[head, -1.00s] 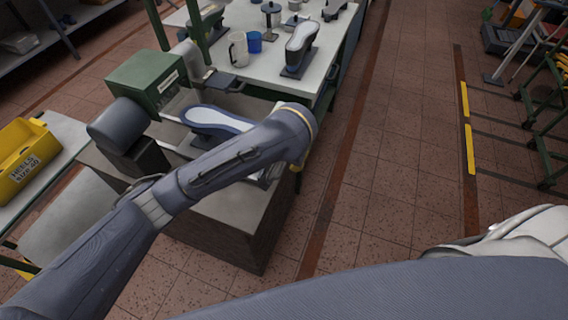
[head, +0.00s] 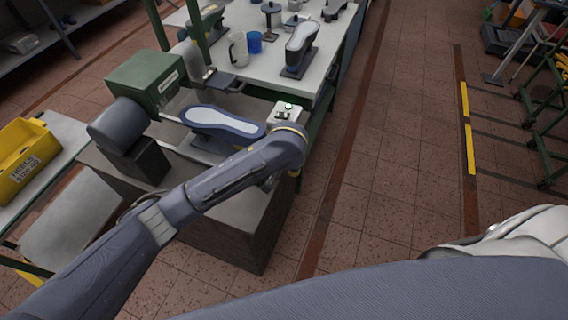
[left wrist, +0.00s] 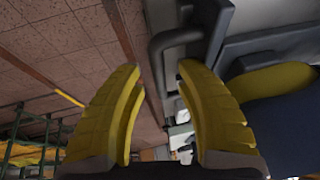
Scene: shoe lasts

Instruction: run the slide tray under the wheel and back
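A shoe last with a pale sole and blue edge (head: 222,121) lies sole up over the slide tray area of the bench machine, in the head view. A dark grey cylinder (head: 116,121), possibly the wheel, sits left of it beside the green housing (head: 146,80). The tray itself is mostly hidden by the last and my left arm. In the left wrist view my left gripper (left wrist: 160,66) has its yellow fingers apart. A grey bent handle (left wrist: 158,75) shows between the fingertips; I cannot tell whether they touch it. My right gripper is out of view.
A small control box with a green light (head: 288,109) is just beyond my left wrist. The white table (head: 262,72) behind holds another last (head: 300,46), a mug (head: 238,49) and a blue cup (head: 254,42). A yellow bin (head: 28,160) is at left.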

